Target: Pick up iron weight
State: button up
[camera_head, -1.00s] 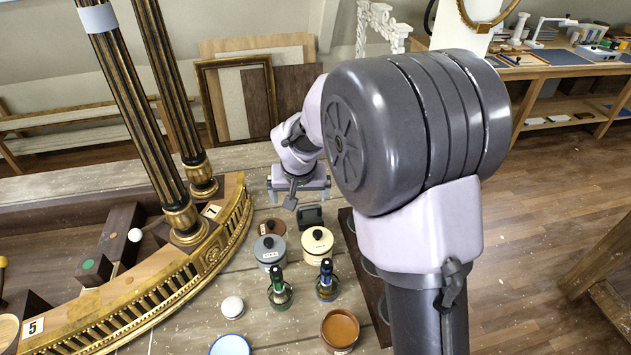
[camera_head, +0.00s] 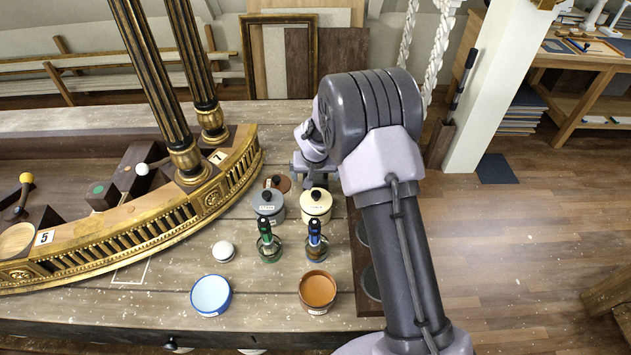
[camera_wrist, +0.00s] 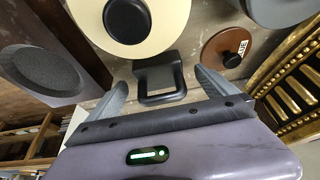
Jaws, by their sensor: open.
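The iron weight, a small black block with a loop handle (camera_wrist: 160,82), shows in the wrist view just beyond and between my fingers. In the head view my own gripper and arm largely hide it. My gripper (camera_wrist: 161,76) is open, with one grey finger on each side of the weight. I cannot tell whether either finger touches it. In the head view my gripper (camera_head: 313,176) is low over the table, behind the cream pot.
A cream lidded pot (camera_head: 316,206) and a grey lidded pot (camera_head: 268,206) stand close by. A brown round lid or pot (camera_wrist: 228,44) is beside the weight. Green (camera_head: 268,243) and blue-topped (camera_head: 315,244) bottles stand nearer. The gilt console's curved edge (camera_head: 180,222) lies left.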

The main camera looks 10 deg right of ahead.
aim_at(316, 178)
jog(key=x, duration=0.3)
jog(key=shift+w+d+f, duration=0.1)
jog(key=shift+w+f, duration=0.05)
jog(key=shift+f, duration=0.1)
jog(key=shift+r, duration=0.1)
jog(key=shift+c, duration=0.3)
grip_shut()
